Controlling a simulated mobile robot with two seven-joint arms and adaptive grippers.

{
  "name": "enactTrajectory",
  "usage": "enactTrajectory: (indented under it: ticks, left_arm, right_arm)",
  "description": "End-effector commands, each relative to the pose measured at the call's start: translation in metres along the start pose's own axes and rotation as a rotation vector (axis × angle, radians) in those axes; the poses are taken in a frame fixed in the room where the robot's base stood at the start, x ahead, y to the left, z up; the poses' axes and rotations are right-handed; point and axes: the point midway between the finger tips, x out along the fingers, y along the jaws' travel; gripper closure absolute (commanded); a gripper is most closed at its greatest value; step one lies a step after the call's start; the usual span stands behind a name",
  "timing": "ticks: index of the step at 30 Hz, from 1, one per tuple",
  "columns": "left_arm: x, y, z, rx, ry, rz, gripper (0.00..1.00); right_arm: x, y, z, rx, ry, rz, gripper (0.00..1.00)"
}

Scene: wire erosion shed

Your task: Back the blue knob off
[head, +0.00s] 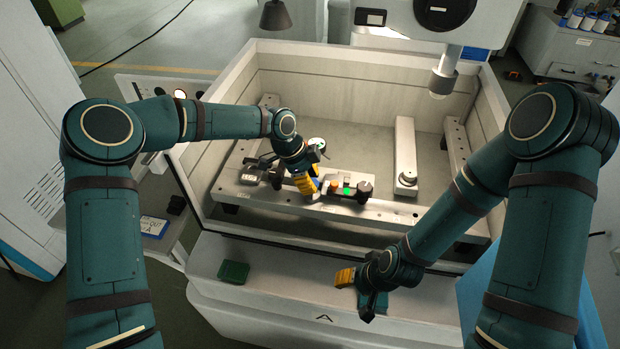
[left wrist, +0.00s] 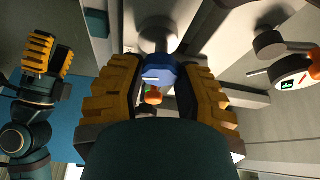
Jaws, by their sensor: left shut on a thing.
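The blue knob (left wrist: 160,77) shows in the left wrist view between the two yellow-padded fingers of my left gripper (left wrist: 160,95). In the head view my left gripper (head: 310,186) points down at the fixture on the machine's front rail, and its fingers hide most of the knob. The left gripper is shut on the blue knob. My right gripper (head: 355,283) hangs over the front ledge, away from the knob. It also shows in the left wrist view (left wrist: 50,58), but its finger gap is unclear.
The fixture beside the knob has an orange part (head: 334,186), a green light (head: 347,190) and a dark round knob (head: 364,187). A dial gauge (left wrist: 291,82) is close by. A green box (head: 234,271) sits on the front ledge. Tank walls (head: 340,72) surround the rails.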

Motion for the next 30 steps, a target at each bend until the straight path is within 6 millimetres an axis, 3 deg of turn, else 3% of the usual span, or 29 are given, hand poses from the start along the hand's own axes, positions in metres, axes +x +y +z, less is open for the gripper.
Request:
enactTrajectory:
  ticks: [30]
  left_arm:
    - [0.004,-0.002,-0.003,0.897,0.002,0.375,1.0]
  right_arm:
    - [0.02,0.007,0.003,0.002,0.001,0.002,0.48]
